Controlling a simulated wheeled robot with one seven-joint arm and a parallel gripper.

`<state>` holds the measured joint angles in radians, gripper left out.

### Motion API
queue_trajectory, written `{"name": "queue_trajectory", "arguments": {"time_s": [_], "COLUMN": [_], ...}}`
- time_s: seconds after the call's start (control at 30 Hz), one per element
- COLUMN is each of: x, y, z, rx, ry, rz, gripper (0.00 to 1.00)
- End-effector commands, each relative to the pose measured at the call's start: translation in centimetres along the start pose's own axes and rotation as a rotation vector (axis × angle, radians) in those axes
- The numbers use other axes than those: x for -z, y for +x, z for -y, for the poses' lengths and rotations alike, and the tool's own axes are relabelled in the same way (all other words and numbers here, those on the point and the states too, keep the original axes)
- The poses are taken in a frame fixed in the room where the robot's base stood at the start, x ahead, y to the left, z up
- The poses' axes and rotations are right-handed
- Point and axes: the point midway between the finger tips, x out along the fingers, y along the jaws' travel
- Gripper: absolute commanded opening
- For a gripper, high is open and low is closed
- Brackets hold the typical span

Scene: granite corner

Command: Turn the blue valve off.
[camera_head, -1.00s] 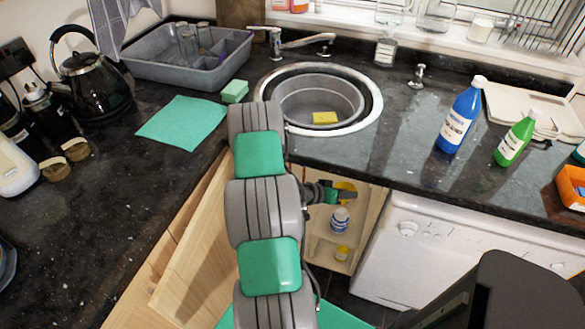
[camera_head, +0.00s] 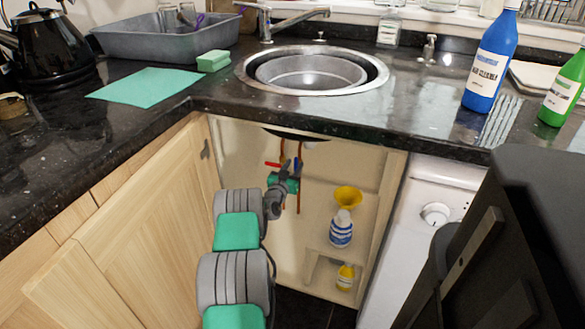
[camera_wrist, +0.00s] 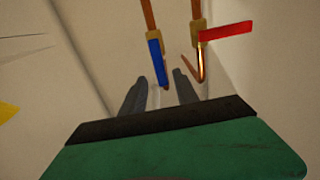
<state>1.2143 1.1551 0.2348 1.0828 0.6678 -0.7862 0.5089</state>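The blue valve (camera_wrist: 156,62) is in the wrist view, on the left copper pipe; its blue lever lies along the pipe. The red valve (camera_wrist: 226,31) is on the right pipe, its lever pointing sideways across the pipe. My gripper (camera_wrist: 164,80) is open, its two grey fingers apart, with the lower end of the blue lever between them in the picture. I cannot tell whether a finger touches it. In the head view my gripper (camera_head: 288,178) is inside the open cabinet at the pipes under the sink. The blue lever is small and partly hidden there.
The open wooden cabinet door (camera_head: 140,230) stands left of my arm. A yellow funnel (camera_head: 347,195), a white-and-blue bottle (camera_head: 341,230) and a small yellow bottle (camera_head: 345,277) are to the right inside. The granite counter (camera_head: 350,110) and sink (camera_head: 310,72) are above.

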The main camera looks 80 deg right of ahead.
Motion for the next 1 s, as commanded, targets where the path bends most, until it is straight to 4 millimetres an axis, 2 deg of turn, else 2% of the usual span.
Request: {"name": "queue_trajectory", "arguments": {"time_s": [0.1, 0.2, 0.5, 0.93, 1.0], "x": [-0.5, -0.4, -0.1, -0.2, -0.2], "y": [2.1, 3.1, 3.6, 3.5, 3.5], "z": [0.1, 0.2, 0.2, 0.2, 0.2], "rx": [0.001, 0.002, 0.003, 0.003, 0.003], "ry": [0.001, 0.0, -0.001, -0.002, -0.002], "rz": [0.0, 0.002, 0.003, 0.004, 0.004], "gripper": [0.36, 0.36, 0.36, 0.0, 0.0]}}
